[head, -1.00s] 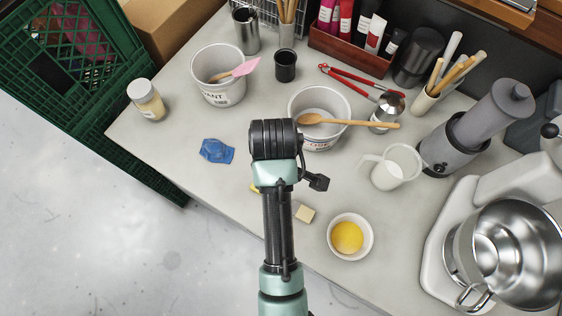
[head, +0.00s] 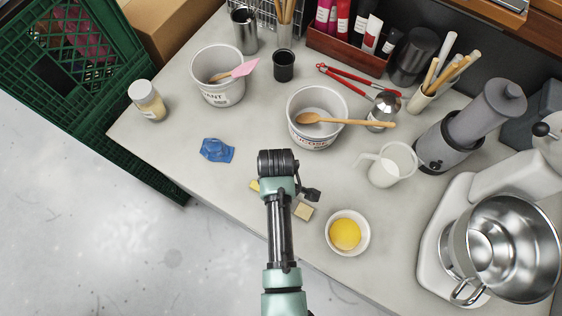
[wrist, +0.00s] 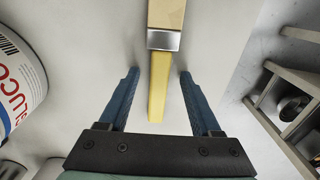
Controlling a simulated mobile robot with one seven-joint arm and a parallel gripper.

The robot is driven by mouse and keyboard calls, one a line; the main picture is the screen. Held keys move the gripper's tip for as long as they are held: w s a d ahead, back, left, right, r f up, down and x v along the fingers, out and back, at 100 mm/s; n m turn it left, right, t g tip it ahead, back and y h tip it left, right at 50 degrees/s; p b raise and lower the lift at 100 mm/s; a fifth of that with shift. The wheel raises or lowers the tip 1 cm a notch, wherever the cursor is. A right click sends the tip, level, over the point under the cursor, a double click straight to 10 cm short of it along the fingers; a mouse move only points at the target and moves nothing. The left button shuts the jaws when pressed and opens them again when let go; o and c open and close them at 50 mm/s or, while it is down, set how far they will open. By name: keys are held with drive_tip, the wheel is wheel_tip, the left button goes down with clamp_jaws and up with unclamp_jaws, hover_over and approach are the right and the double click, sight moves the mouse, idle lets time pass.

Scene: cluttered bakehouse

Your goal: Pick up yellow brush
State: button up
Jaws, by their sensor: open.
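The yellow brush lies flat on the pale worktop, mostly under my arm in the head view, where its beige bristle end (head: 303,210) shows to the right and a bit of yellow handle to the left. In the wrist view its yellow handle (wrist: 158,88) runs between the two blue fingers, with the metal ferrule and bristles beyond. My gripper (wrist: 159,74) is open, with one finger on each side of the handle and gaps on both sides. My wrist hides the middle of the brush in the head view.
A white bowl with yellow contents (head: 346,234) stands to the right of the brush. A blue crumpled cloth (head: 216,150) lies to the left. The table edge is close in front.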

clamp_jaws()
idle(0.4)
wheel_tip(320, 180, up, 10)
drive_tip(key=shift+b, duration=0.45)
